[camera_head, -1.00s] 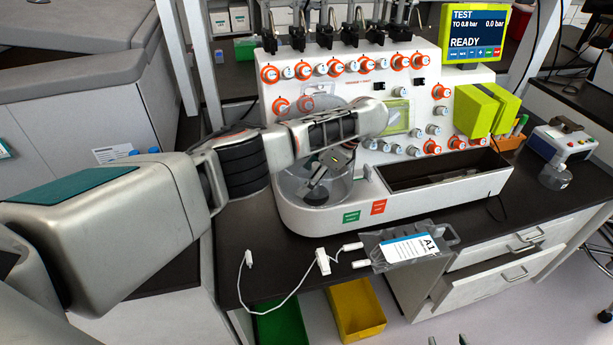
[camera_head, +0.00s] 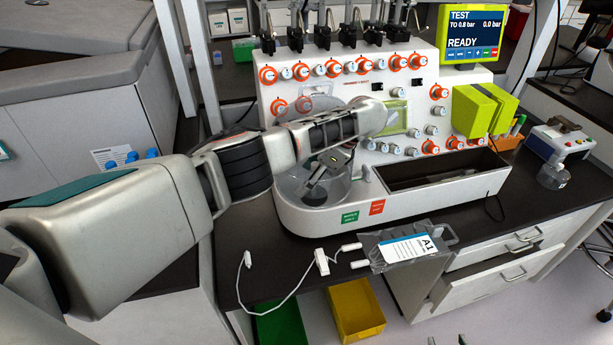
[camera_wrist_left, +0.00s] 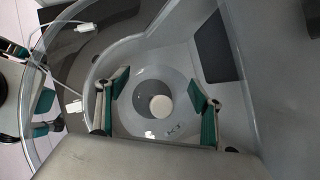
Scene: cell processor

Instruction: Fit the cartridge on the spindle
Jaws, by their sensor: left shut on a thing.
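My left gripper (camera_head: 328,172) is over the clear round bowl (camera_head: 335,194) at the front left of the white machine, its fingers tilted downward. In the left wrist view its two green-padded fingers (camera_wrist_left: 157,108) are on either side of a clear round cartridge (camera_wrist_left: 143,122) with a pale disc at its middle. The gripper is shut on this cartridge. The spindle cannot be made out; in the head view the gripper and bowl wall hide most of the cartridge. Two small fingertips of my right gripper (camera_head: 447,340) show apart at the bottom edge, with nothing seen between them.
The white machine (camera_head: 420,205) has orange-ringed knobs and a screen (camera_head: 474,32) reading READY. A clear bag labelled A1 (camera_head: 405,250) and a white cable (camera_head: 290,298) lie on the dark counter. A green bin (camera_head: 282,322) and a yellow bin (camera_head: 357,310) stand below its edge.

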